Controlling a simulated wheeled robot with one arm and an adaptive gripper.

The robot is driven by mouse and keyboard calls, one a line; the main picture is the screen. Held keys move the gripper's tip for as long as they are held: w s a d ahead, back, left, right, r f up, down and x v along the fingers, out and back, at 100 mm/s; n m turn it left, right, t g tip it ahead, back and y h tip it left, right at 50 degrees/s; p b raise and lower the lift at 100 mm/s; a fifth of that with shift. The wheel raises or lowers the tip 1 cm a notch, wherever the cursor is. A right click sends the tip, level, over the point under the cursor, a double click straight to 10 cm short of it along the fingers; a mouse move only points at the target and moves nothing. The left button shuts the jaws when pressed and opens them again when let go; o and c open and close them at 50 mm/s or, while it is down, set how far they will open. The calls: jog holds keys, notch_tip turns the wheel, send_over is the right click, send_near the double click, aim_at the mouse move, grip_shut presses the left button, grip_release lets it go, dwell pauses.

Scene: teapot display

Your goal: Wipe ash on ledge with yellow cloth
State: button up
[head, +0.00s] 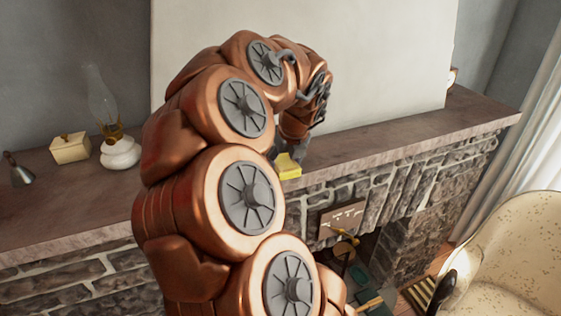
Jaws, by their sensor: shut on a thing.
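The ledge (400,136) is a long brown mantel above a stone fireplace. The yellow cloth (288,166) shows as a small folded piece at the front part of the ledge, just right of my arm. My gripper (293,150) points down at the ledge, shut on the yellow cloth. Much of the gripper is hidden behind my copper arm, which also covers the middle of the ledge. I cannot make out any ash on the visible parts of the ledge.
A glass oil lamp (120,152), a cream box (70,148) and a small metal bell-shaped object (18,172) stand on the left of the ledge. A large pale panel (385,60) rises behind it. The ledge's right stretch is mostly clear. A cream armchair (515,240) stands at lower right.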

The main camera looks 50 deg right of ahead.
jog(key=shift+w+d, duration=0.45)
jog(key=shift+w, duration=0.35)
jog(key=shift+w+d, duration=0.45)
jog(key=shift+w, duration=0.3)
jog(key=shift+w+d, duration=0.4)
jog(key=shift+w, duration=0.35)
jog(key=shift+w+d, duration=0.4)
jog(key=shift+w, duration=0.35)
jog(key=shift+s+d, duration=0.45)
jog(key=shift+d, duration=0.35)
jog(key=shift+s+a+f, duration=0.1)
jog(key=shift+s+a, duration=0.35)
jog(key=shift+s, duration=0.35)
jog(key=shift+s+a, duration=0.5)
jog(key=shift+s, duration=0.35)
jog(key=shift+s+a+f, duration=0.1)
jog(key=shift+s+a, duration=0.35)
jog(key=shift+s, duration=0.35)
jog(key=shift+s+a+r, duration=0.15)
jog(key=shift+s+a, duration=0.2)
jog(key=shift+s, duration=0.3)
jog(key=shift+r, duration=3.1)
